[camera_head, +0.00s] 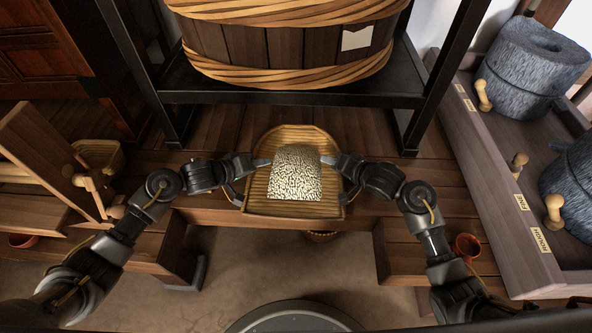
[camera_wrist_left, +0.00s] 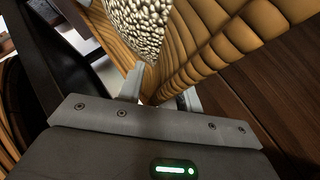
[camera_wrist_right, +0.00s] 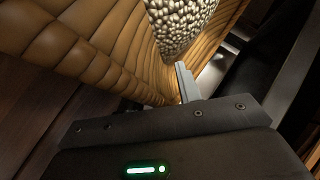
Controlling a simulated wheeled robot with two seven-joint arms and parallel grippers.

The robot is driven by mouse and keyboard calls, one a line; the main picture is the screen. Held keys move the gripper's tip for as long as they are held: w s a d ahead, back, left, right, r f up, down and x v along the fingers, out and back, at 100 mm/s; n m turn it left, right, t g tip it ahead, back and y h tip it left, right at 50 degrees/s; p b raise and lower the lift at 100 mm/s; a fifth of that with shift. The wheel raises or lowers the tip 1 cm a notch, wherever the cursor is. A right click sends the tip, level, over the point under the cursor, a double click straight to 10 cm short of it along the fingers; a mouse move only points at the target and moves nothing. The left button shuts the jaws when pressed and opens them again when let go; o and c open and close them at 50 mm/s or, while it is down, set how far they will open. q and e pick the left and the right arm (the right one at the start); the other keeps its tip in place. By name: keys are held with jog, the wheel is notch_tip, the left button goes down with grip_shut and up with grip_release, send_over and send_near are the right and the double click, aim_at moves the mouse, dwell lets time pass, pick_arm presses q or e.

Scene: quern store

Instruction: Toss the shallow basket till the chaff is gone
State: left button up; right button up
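The shallow basket (camera_head: 262,208) is a ribbed, tan woven tray with a rounded far end, in the middle of the head view. A heaped block of pale, dark-speckled grain (camera_head: 295,173) lies in it; I cannot tell chaff from grain. The grain also shows in the left wrist view (camera_wrist_left: 140,25) and the right wrist view (camera_wrist_right: 180,22). My left gripper (camera_head: 248,178) holds the basket's left wall, one finger inside and one outside. My right gripper (camera_head: 344,178) holds the right wall the same way. The contact points are partly hidden.
A large wooden tub (camera_head: 285,52) with rope hoops stands on a black stand behind the basket. Stone querns (camera_head: 530,62) sit in a wooden trough (camera_head: 490,170) at right. A small red cup (camera_head: 467,246) is at lower right. A wooden box-like frame (camera_head: 50,160) stands at left.

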pick_arm(q)
grip_shut()
pick_arm(e)
grip_shut()
pick_arm(q)
jog(key=shift+r, duration=0.15)
pick_arm(e)
jog(key=shift+r, duration=0.1)
